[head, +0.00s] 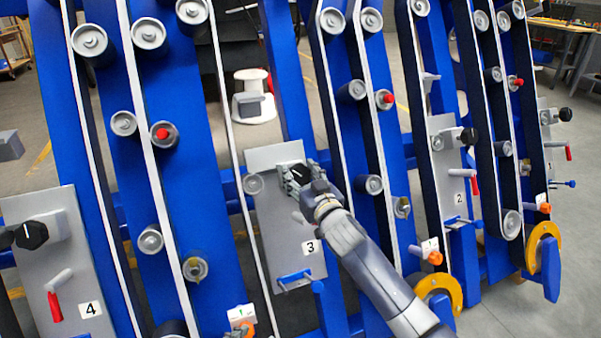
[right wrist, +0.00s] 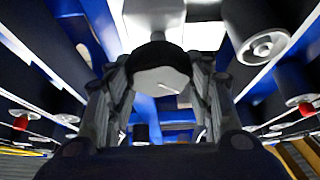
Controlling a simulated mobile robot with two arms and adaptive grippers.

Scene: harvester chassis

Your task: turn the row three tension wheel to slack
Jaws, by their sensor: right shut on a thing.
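The row three panel (head: 315,262) is a grey plate marked 3, in the middle of the head view. Its black tension wheel (head: 299,174) sits near the top of the plate, mostly hidden by my right gripper (head: 297,178). In the right wrist view the wheel (right wrist: 158,62) shows a dark rim and a pale round face with a thin line on it. It sits between the two fingers of my right gripper (right wrist: 160,90), which is shut on it. My left gripper is not in view.
Panel 4 (head: 60,215) has a black wheel (head: 31,235) and red-tipped lever at left. Panel 2 (head: 447,160) has a similar wheel (head: 468,136) at right. Blue uprights, pale belts and grey rollers surround the arm.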

